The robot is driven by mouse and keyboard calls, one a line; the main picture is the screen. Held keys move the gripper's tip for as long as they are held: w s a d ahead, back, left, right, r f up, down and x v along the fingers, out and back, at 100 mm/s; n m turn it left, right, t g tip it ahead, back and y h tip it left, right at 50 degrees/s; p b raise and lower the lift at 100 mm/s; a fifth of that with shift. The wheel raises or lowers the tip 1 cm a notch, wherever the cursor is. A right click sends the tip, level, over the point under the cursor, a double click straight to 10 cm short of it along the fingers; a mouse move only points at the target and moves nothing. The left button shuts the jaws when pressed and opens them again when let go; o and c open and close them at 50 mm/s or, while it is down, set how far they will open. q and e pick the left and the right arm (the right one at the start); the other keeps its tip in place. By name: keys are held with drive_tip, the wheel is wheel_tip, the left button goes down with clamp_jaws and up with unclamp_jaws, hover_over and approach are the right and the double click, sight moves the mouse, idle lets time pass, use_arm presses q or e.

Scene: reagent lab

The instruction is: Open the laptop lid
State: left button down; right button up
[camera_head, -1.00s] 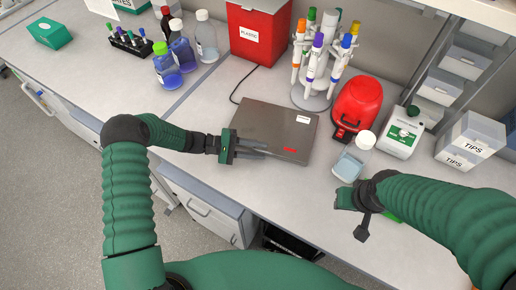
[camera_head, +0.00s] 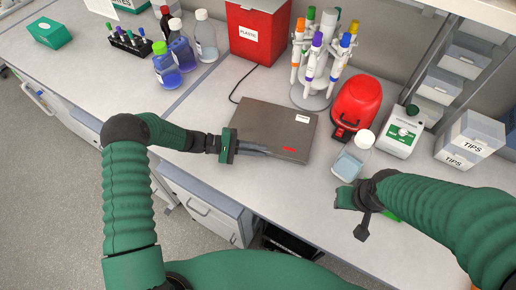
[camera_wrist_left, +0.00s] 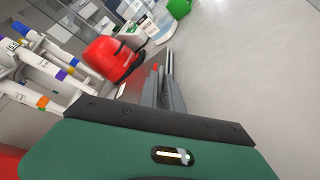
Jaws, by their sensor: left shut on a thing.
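The closed grey laptop (camera_head: 272,125) lies on the bench in the middle of the head view, with a red mark near its front right corner. My left gripper (camera_head: 262,151) is at the laptop's front left edge, its fingers close together and shut on the lid's edge. In the left wrist view, the fingers (camera_wrist_left: 166,82) lie along the laptop's dark edge (camera_wrist_left: 131,87). The lid looks flat; any gap under it is too small to tell. My right gripper (camera_head: 352,205) is over the bench to the right, apart from the laptop, its fingertips unclear.
A bottle (camera_head: 352,157) stands right of the laptop, in front of a red device (camera_head: 357,104). A pipette carousel (camera_head: 311,96) and a red plastic bin (camera_head: 259,32) stand behind it. The bench left of the laptop (camera_head: 190,115) is clear.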

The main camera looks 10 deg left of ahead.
use_arm(q)
drive_tip(key=shift+r, duration=0.1)
idle(0.7)
drive_tip(key=shift+w+r, duration=0.1)
drive_tip(key=shift+r, duration=0.35)
drive_tip(key=r+p, duration=0.1)
drive_tip(key=r, duration=0.1)
drive_tip(key=w+r+n, duration=0.1)
drive_tip(key=r, duration=0.1)
drive_tip(key=w+r+n+g+p, duration=0.1)
drive_tip(key=r, duration=0.1)
drive_tip(key=shift+d+r+y+p, duration=0.1)
drive_tip(key=shift+d+y+p, duration=0.1)
drive_tip(key=shift+y+p, duration=0.2)
drive_tip(key=w+r+n+g, duration=0.1)
drive_tip(key=w+r+n, duration=0.1)
drive_tip(key=w+r, duration=0.2)
drive_tip(key=shift+d+r, duration=0.4)
drive_tip(key=shift+r, duration=0.45)
drive_tip(key=c, duration=1.7)
unclamp_jaws()
drive_tip(key=shift+y, duration=0.3)
drive_tip(key=shift+o, duration=0.7)
drive_tip(key=shift+w+f, duration=0.1)
drive_tip(key=shift+w, duration=0.05)
